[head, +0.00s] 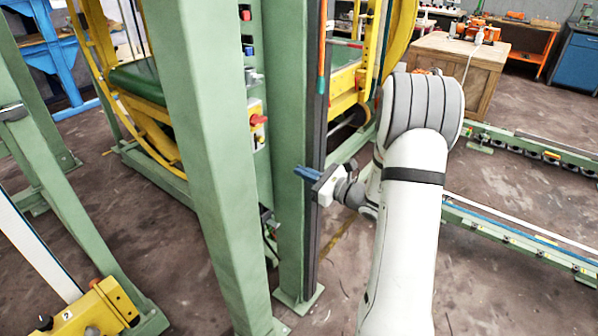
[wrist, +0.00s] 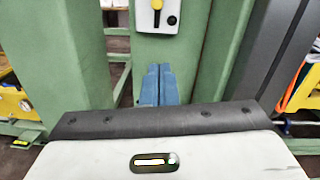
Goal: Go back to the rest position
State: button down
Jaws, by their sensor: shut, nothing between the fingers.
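My gripper (head: 302,171) is in the middle of the head view, in front of a green upright post (head: 293,120). Its blue fingers point left, toward the post, and whether they touch it I cannot tell. In the wrist view the two blue fingers of my gripper (wrist: 158,72) are together with nothing held. Beyond them is a green panel with a grey switch box (wrist: 157,16) bearing a yellow and black switch. In the head view a yellow and grey box with a red knob (head: 257,122) sits on the green panel left of my gripper.
Green posts (head: 215,150) stand close on the left. The yellow ring frame (head: 90,60) of the machine is behind. A wooden crate (head: 465,80) stands at the back right. Low green rails (head: 520,235) cross the floor on the right. Open floor (head: 510,185) lies between the rails.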

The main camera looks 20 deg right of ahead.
jog(key=shift+a, duration=0.1)
jog(key=s+a+r+n+g+p, duration=0.1)
jog(key=s+a+r+n+g, duration=0.2)
jog(key=s+a+n+g, duration=0.4)
jog(key=s+a+r+n+g+p, duration=0.1)
jog(key=s+a+r+n+g, duration=0.2)
jog(key=s+a+n+g, duration=0.4)
jog(key=s+d+r+n+t+h+p, duration=0.1)
jog(key=s+d+n+h, duration=0.2)
jog(key=s+n+h, duration=0.2)
jog(key=s+d+r+n+t+h+p, duration=0.1)
jog(key=s+d+r+n+h, duration=0.1)
jog(key=s+n+h, duration=0.4)
jog(key=shift+s+d+r+n, duration=0.2)
jog(key=shift+s+d+n, duration=0.55)
jog(key=shift+s, duration=1.6)
jog(key=shift+a, duration=0.1)
